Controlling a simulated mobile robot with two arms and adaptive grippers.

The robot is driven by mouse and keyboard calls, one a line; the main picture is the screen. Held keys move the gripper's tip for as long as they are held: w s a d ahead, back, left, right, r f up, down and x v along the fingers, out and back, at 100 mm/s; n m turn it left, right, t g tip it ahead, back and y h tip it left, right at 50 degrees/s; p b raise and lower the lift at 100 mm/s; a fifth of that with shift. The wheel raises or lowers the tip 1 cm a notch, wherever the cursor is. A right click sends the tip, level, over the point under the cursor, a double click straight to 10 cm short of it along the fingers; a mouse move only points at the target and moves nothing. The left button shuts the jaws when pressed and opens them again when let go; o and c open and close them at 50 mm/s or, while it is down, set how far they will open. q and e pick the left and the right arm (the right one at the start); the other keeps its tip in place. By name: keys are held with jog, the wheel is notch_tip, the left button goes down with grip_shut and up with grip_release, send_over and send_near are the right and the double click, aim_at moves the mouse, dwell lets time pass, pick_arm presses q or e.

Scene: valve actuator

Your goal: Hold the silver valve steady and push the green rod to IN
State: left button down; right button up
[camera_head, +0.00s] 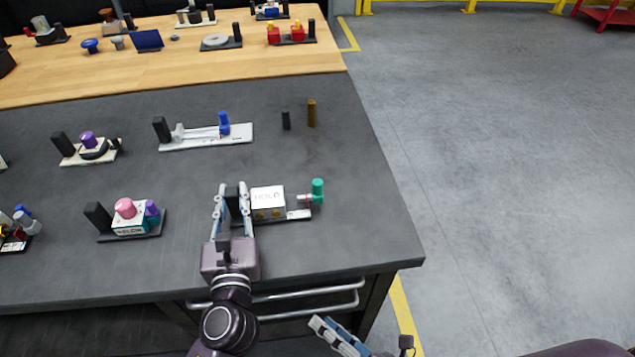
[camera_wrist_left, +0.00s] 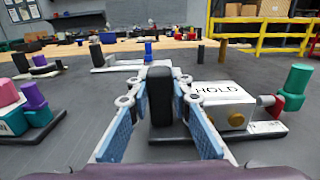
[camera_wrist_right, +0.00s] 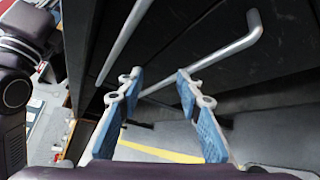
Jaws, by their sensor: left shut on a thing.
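The silver valve (camera_head: 268,198) is a pale box marked HOLD with brass fittings on its front. It also shows in the left wrist view (camera_wrist_left: 222,93). A green upright knob (camera_head: 318,188) stands on the end of a short rod on the valve's right, with a red part beside it. The knob also shows in the left wrist view (camera_wrist_left: 298,79). My left gripper (camera_head: 232,194) is shut on the black post (camera_wrist_left: 160,95) at the left end of the valve's base. My right gripper (camera_wrist_right: 160,82) is open and empty, below the table's front edge, away from the valve.
A bar handle (camera_wrist_right: 225,45) on the table's front is close to my right gripper. A pink-knobbed fixture (camera_head: 130,222) stands left of the valve, and a blue-knobbed one (camera_head: 205,137) behind it. The grey tabletop (camera_head: 360,225) right of the green knob is clear.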

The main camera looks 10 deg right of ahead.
jog(key=w+a+r+n+t+y, duration=0.1)
jog(key=w+r+n+t, duration=0.15)
jog(key=r, duration=0.75)
jog(key=w+a+r+n+t+y, duration=0.15)
jog(key=r+n, duration=0.25)
jog(key=r, duration=0.7)
jog(key=t+h, duration=0.1)
jog(key=h, duration=0.5)
send_near(320, 188)
jog(key=shift+s+a+r+n, duration=0.15)
jog(key=shift+s+a+n, duration=0.05)
jog(key=shift+s+a, duration=0.25)
jog(key=shift+s+a+r+n, duration=0.15)
jog(key=shift+s+a, duration=0.15)
jog(key=shift+s, duration=0.2)
jog(key=shift+w+d+f+h, duration=0.1)
jog(key=shift+w+d+h, duration=0.4)
jog(key=shift+h, duration=0.15)
jog(key=x, duration=1.1)
jog(key=shift+w+a, duration=0.15)
jog(key=shift+w, duration=0.2)
grip_shut()
